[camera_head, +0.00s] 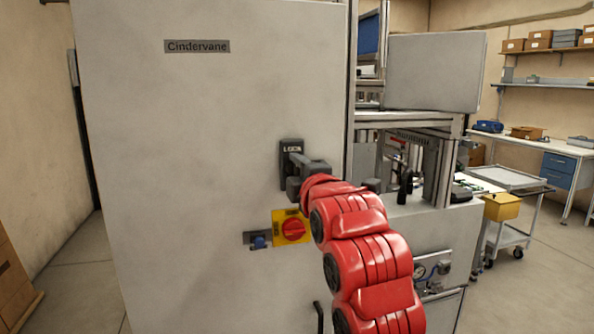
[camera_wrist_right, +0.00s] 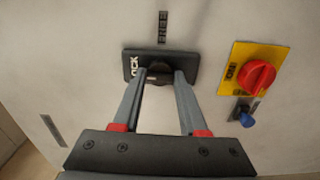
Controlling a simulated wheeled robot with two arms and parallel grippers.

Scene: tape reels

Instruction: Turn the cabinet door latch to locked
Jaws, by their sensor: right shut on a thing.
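The cabinet door latch shows a dark upright plate (camera_head: 291,148) with a LOCK label at its top, on the pale cabinet door (camera_head: 190,130). My right gripper (camera_head: 300,172) reaches it from the lower right in the head view. In the right wrist view the gripper (camera_wrist_right: 160,78) is shut on the dark latch handle (camera_wrist_right: 159,70), one finger on each side. There LOCK reads at the left of the plate (camera_wrist_right: 187,62), and a FREE label (camera_wrist_right: 162,27) sits on the door above it. The fingers hide most of the handle, so its exact angle is unclear. My left gripper is out of view.
A yellow plate with a red rotary switch (camera_head: 293,229) sits just below the latch, close to my right arm. A blue-ended fitting (camera_head: 259,241) is beside it. A machine frame (camera_head: 440,150) stands right of the cabinet. A yellow box (camera_head: 502,207) is further right.

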